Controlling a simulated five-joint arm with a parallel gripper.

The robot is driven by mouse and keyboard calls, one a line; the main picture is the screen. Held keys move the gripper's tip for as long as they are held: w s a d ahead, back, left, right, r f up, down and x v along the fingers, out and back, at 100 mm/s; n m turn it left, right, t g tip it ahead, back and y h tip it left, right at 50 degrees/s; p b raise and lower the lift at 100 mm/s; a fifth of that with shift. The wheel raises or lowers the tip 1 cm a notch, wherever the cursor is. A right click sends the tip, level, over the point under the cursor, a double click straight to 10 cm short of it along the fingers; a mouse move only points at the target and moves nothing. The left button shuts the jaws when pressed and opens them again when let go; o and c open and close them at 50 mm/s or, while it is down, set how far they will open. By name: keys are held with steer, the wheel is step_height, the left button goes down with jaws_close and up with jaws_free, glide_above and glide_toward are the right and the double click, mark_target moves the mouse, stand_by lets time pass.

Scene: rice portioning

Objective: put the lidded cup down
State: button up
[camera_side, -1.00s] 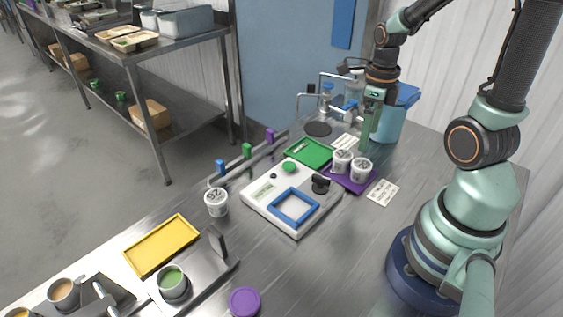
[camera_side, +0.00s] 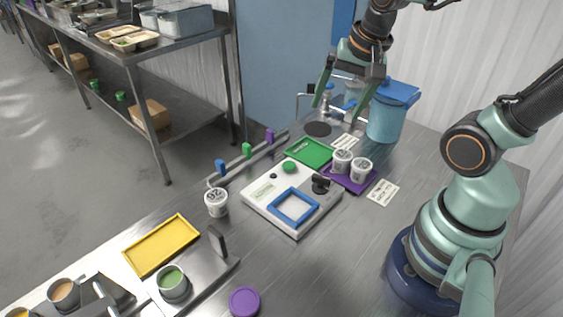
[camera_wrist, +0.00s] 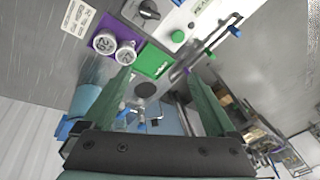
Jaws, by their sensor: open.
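Two white lidded cups with dark print stand side by side on the purple tray (camera_side: 350,186): one at the left (camera_side: 342,162) and one at the right (camera_side: 361,170). Both also show in the wrist view, one (camera_wrist: 104,42) beside the other (camera_wrist: 126,53). A third white cup (camera_side: 216,203) with dark print stands alone on the table, left of the scale. My gripper (camera_side: 338,117) is open and empty, raised above the back of the table, behind and apart from the cups. In the wrist view its two fingers (camera_wrist: 160,72) are spread with nothing between them.
The white scale (camera_side: 262,203) with a blue square frame (camera_side: 294,206) stands mid-table. A green tray (camera_side: 309,152) lies behind it. A blue bin (camera_side: 386,122) stands at the back right. A yellow tray (camera_side: 161,246) and a purple lid (camera_side: 244,302) lie nearer the front.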

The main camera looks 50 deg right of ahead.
steer(key=a+r+n, duration=0.1)
steer(key=n, duration=0.2)
steer(key=a+r+n+t, duration=0.1)
steer(key=a+n, duration=0.1)
steer(key=n, duration=0.2)
steer(key=a+r+n, duration=0.1)
steer(key=n, duration=0.3)
steer(key=shift+a+r+t+y, duration=0.1)
steer(key=shift+a+t+y, duration=0.2)
steer(key=shift+a+t, duration=0.1)
steer(key=shift+c, duration=0.4)
